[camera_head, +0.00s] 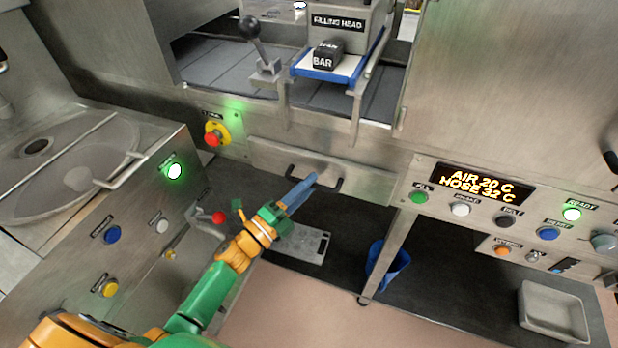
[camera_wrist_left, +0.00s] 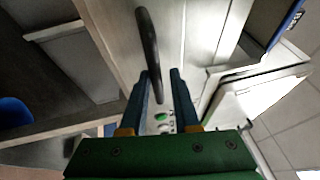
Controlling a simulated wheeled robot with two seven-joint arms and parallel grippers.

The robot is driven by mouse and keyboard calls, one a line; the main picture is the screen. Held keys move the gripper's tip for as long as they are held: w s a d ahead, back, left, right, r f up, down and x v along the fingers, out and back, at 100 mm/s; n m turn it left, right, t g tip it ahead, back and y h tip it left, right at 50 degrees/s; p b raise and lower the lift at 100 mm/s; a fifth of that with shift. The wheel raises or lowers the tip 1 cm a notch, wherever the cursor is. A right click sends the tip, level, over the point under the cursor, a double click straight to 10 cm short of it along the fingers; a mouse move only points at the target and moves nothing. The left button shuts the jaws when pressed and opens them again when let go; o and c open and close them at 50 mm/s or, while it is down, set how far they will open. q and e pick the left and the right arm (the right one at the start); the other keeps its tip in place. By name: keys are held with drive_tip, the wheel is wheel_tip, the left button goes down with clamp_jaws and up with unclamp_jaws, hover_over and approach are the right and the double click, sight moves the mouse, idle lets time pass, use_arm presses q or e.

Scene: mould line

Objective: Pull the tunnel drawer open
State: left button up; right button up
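The tunnel drawer (camera_head: 262,158) is a steel front panel below the filling-head opening, and it looks flush with the panel around it. Its dark bar handle (camera_head: 333,184) runs along the lower part of the front. My left gripper (camera_head: 308,183) reaches up to the handle with its blue fingers, which hide part of the bar. In the left wrist view the handle (camera_wrist_left: 148,45) runs lengthwise, and its lower end shows between the two parted fingers (camera_wrist_left: 163,85). I cannot tell whether either finger touches it. My right gripper is in neither view.
A red stop button (camera_head: 212,139) on a yellow base sits left of the drawer. Below are a dark shelf with a perforated plate (camera_head: 302,245), a blue bin (camera_head: 388,268) and a support post. A button panel with a display (camera_head: 482,183) stands right; a grey tray (camera_head: 553,312) lies below.

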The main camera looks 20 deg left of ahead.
use_arm(q)
drive_tip(key=shift+w+d, duration=0.1)
drive_tip(key=shift+w, duration=0.4)
drive_tip(key=shift+w+f, duration=0.2)
drive_tip(key=shift+w, duration=0.05)
drive_tip(key=shift+s+r, duration=0.1)
clamp_jaws()
idle(0.8)
